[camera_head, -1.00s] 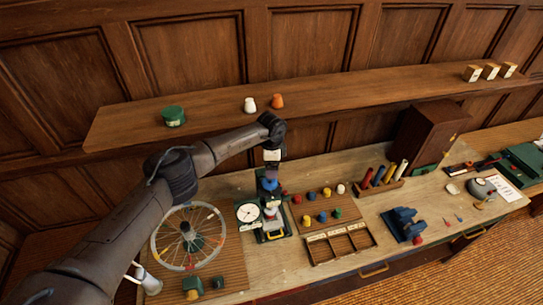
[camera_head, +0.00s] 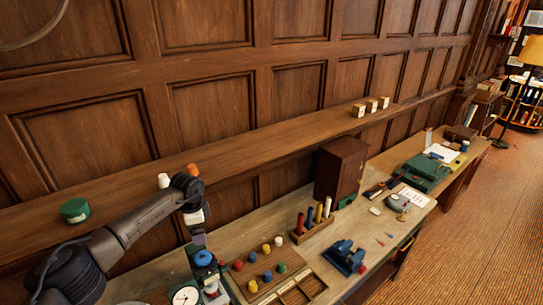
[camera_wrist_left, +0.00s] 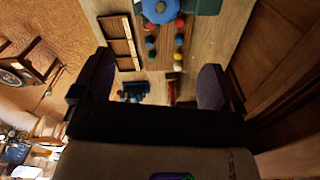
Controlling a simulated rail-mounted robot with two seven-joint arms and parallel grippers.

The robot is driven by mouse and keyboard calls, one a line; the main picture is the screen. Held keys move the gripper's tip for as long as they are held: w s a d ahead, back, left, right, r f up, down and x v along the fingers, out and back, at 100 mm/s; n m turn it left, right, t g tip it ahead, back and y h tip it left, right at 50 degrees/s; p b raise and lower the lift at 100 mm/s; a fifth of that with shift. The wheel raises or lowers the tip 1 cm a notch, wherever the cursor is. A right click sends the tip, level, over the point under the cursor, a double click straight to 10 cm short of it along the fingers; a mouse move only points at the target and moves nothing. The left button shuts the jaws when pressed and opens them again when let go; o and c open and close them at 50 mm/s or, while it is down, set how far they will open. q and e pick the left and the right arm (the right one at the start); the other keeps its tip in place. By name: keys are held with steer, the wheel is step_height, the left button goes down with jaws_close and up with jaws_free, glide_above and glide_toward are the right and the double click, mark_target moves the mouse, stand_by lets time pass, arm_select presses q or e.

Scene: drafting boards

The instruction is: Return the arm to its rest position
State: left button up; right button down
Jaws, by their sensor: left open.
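My left arm comes in from the left in the head view. Its left gripper (camera_head: 198,239) points down over the bench, in front of the wall shelf. It is just above a blue round part (camera_head: 203,258) in the picture; the height between them is hard to judge. In the left wrist view the left gripper (camera_wrist_left: 153,82) has its two dark fingers wide apart with nothing between them. The blue round part (camera_wrist_left: 160,9) shows at the top edge there, beyond the fingers. My right gripper is in neither view.
The wooden shelf (camera_head: 255,147) runs close behind the arm, with a green tin (camera_head: 75,210), a white piece (camera_head: 163,181) and an orange piece (camera_head: 193,170). On the bench are a dial (camera_head: 186,296), coloured knobs, a divided tray (camera_head: 300,291), a tube rack (camera_head: 314,230) and a brown cabinet (camera_head: 340,167).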

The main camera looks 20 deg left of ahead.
arm_select(q)
steer(key=s+d+f+m+t+h, duration=0.1)
steer(key=d+f+m+h, duration=0.25)
steer(key=d, duration=0.75)
steer(key=s+d+f+m+t+h, duration=0.15)
steer(key=d+f+h, duration=0.25)
steer(key=d, duration=0.7)
steer(key=s+d+r+t+h, duration=0.2)
steer(key=s+d+t+h, duration=0.15)
steer(key=d, duration=0.35)
steer(key=s+d+r+t+h, duration=0.2)
steer(key=d+r+t+h, duration=0.15)
steer(key=d, duration=0.35)
steer(key=s+a+f+n+t+y+p, duration=0.1)
steer(key=s+a+f+n+t+y, duration=0.45)
steer(key=s+a+n+y, duration=0.85)
steer(key=s+a+f+g, duration=0.1)
steer(key=s+f+g, duration=0.1)
steer(key=s, duration=0.5)
steer(key=s+a+f+g, duration=0.1)
steer(key=s+f+g, duration=0.1)
steer(key=s+g, duration=0.3)
steer(key=s+a+f+g, duration=0.1)
steer(key=s+g, duration=0.3)
steer(key=s, duration=0.6)
steer(key=shift+s+a+f+m, duration=0.15)
steer(key=shift+a+f+m, duration=0.05)
steer(key=shift+f+m, duration=0.25)
